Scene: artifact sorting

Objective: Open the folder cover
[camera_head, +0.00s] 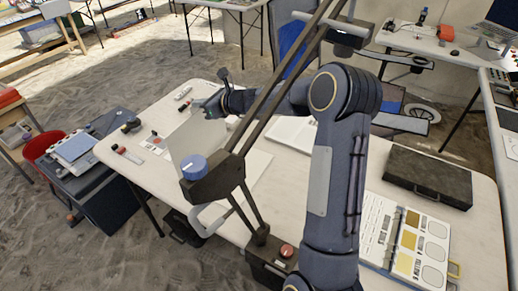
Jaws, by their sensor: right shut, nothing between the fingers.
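The folder stands on the white table, left of centre. Its grey cover (190,140) is raised at a tilt, and a pale flat part (258,165) lies to its right on the table. My right gripper (212,106) is at the top edge of the cover, shut with nothing between its fingers. I cannot tell whether it touches the cover. Part of the folder is hidden behind a dark jointed stand arm. My left gripper is not in view.
A dark case (428,177) and an open binder (405,240) lie on the right side.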

